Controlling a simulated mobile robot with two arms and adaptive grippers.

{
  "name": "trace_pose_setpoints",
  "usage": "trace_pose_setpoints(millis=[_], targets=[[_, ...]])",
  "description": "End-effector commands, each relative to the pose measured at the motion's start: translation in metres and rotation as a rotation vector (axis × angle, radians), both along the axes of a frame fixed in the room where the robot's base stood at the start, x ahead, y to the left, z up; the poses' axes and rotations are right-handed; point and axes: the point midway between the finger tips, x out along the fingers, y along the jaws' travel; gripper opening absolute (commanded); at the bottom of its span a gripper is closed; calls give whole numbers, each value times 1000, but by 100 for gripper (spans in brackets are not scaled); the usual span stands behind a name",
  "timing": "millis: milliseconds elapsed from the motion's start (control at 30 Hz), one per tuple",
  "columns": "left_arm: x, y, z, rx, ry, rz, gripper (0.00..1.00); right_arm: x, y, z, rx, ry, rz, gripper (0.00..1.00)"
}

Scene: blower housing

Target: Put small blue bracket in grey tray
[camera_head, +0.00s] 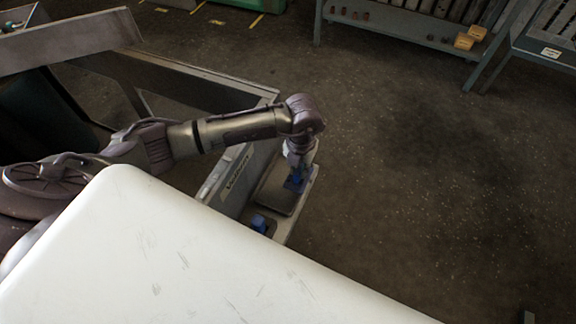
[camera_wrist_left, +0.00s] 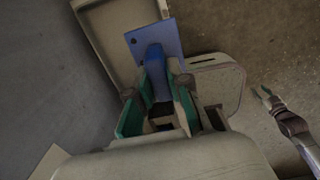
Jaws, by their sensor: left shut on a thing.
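The small blue bracket (camera_wrist_left: 160,44) is held between the fingers of my left gripper (camera_wrist_left: 153,92), seen in the left wrist view. It has a flat plate with a small hole and a narrower part running into the jaws. In the head view the bracket (camera_head: 295,181) hangs below my left gripper (camera_head: 299,163), over the grey tray (camera_head: 272,196). The tray's rim also shows behind the bracket in the left wrist view (camera_wrist_left: 89,28). Whether the bracket touches the tray floor I cannot tell.
Another blue part (camera_head: 258,224) sits at the near end of the tray's ledge. A white surface (camera_head: 170,260) fills the lower left foreground. A grey bench (camera_head: 400,22) with bins stands at the back.

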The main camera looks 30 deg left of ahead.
Motion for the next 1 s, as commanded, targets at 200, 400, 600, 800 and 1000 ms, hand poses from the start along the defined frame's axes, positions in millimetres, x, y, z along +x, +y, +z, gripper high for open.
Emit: trace_pose_setpoints(millis=[200,400,600,800,1000], targets=[[23,36,-26,1,1,1,0,1,-3,2,-4,-1,-1,40],[30,46,-36,-1,0,-2,0,1,-3,3,-4,-1,-2,40],[29,46,-65,-1,2,-2,0,1,-3,4,-4,-1,-2,40],[29,46,-74,-1,0,-5,0,1,-3,5,-4,-1,-2,40],[29,46,-75,-1,0,-4,0,1,-3,3,-3,-1,-2,40]])
